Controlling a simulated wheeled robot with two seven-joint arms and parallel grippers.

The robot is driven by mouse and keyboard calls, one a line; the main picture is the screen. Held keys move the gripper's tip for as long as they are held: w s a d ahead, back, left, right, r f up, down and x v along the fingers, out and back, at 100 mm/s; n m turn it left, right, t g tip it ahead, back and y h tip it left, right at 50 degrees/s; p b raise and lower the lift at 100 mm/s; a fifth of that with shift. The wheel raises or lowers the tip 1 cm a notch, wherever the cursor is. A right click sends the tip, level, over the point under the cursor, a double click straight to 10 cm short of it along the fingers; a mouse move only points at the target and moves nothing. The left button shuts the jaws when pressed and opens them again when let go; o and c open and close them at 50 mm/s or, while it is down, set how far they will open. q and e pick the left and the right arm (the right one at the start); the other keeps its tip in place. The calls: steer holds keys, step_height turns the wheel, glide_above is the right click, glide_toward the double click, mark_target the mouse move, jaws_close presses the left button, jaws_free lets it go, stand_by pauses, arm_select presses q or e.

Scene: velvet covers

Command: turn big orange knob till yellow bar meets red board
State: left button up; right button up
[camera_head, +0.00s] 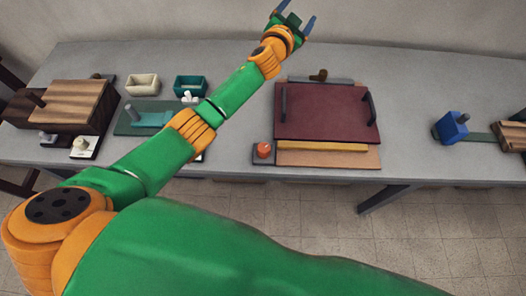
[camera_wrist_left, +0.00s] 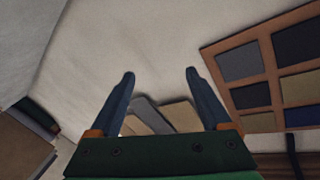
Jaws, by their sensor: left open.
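The orange knob (camera_head: 264,149) stands on a small dark base at the front left corner of the board unit on the table. The yellow bar (camera_head: 322,146) lies along the front edge of the dark red board (camera_head: 325,112); whether they touch is too small to tell. The board has a dark handle at each side. My left gripper (camera_head: 292,22) is open and empty, raised near the back wall, above and behind the knob. In the left wrist view its two blue fingers (camera_wrist_left: 160,77) are spread apart with nothing between them. My right gripper is not in view.
On the left of the grey table (camera_head: 235,140) are a wooden block (camera_head: 80,100), a cream tray (camera_head: 142,84) and a teal tray (camera_head: 190,85). A blue block (camera_head: 452,126) stands at the right. A framed panel (camera_wrist_left: 268,75) shows in the left wrist view.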

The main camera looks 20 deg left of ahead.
arm_select(q)
steer(key=s+d+r+m+h+b, duration=0.1)
steer(key=s+d+r+m+h, duration=0.1)
steer(key=d+m+h, duration=0.35)
steer(key=s+d+r+m+h+b, duration=0.1)
steer(key=s+d+r+m+h, duration=0.1)
steer(key=d+r+m+h, duration=0.25)
steer(key=s+d+f+m+g+h+b, duration=0.3)
steer(key=s+d+f+m+g+h, duration=0.35)
steer(key=m, duration=0.65)
steer(key=s+d+f+m+g+y+b, duration=0.2)
steer(key=s+f+m+g+y, duration=0.2)
steer(key=s+f+m+g, duration=0.4)
steer(key=m+g+y+b, duration=0.3)
steer(key=m+y+b, duration=0.1)
steer(key=y, duration=1)
glide_above(263, 148)
step_height(263, 148, down, 15)
steer(key=shift+w+d+r, duration=0.1)
steer(key=shift+d+r, duration=0.05)
steer(key=shift+r, duration=0.05)
step_height(263, 148, down, 7)
steer(key=shift+r+p, duration=0.15)
steer(key=shift+p, duration=0.5)
jaws_close()
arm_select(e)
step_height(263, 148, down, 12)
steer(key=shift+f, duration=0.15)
